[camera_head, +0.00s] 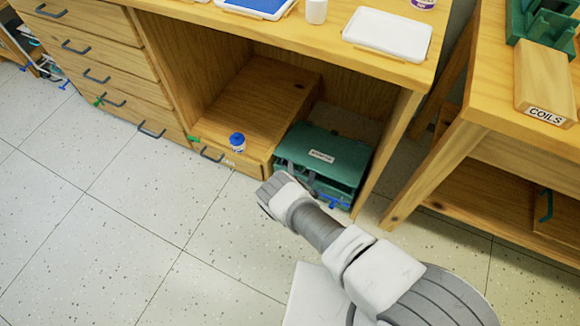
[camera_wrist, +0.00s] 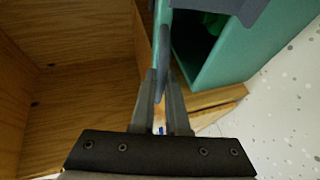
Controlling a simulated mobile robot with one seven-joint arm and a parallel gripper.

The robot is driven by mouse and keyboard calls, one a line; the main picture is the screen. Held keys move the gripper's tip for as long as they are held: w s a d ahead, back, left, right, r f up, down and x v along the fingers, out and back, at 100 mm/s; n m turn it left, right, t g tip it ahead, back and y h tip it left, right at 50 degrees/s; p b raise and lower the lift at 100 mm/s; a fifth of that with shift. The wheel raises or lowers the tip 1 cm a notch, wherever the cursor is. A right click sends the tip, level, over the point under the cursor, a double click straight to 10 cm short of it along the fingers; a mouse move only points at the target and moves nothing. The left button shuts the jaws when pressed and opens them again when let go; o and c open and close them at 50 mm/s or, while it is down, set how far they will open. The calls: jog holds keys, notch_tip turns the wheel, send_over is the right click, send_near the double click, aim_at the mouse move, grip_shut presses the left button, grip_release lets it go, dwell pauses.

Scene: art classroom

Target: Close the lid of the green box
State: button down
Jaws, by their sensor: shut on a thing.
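The green box (camera_head: 345,188) sits under the table, beside a wooden drawer block. Its green lid (camera_head: 322,156), with a white label, is partly open, with a gap along the front. In the wrist view the lid (camera_wrist: 164,25) shows edge-on, apart from the box wall (camera_wrist: 225,50), and the dark inside shows between them. My gripper (camera_wrist: 161,90) is shut on the lid's front edge. In the head view my arm's wrist hides most of the fingers at the box's front left corner.
The wooden drawer block (camera_head: 262,100) stands close on the left, with a small blue-capped jar (camera_head: 237,142) near its front edge. A table leg (camera_head: 385,145) stands close on the right. The speckled floor (camera_head: 130,220) in front is clear.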

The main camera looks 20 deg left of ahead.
jog(key=shift+s+d+f, duration=0.1)
jog(key=shift+s+f, duration=0.1)
jog(key=shift+f, duration=0.1)
jog(key=c, duration=0.9)
grip_release()
jog(key=shift+c, duration=0.2)
jog(key=shift+r, duration=0.1)
jog(key=shift+r, duration=0.1)
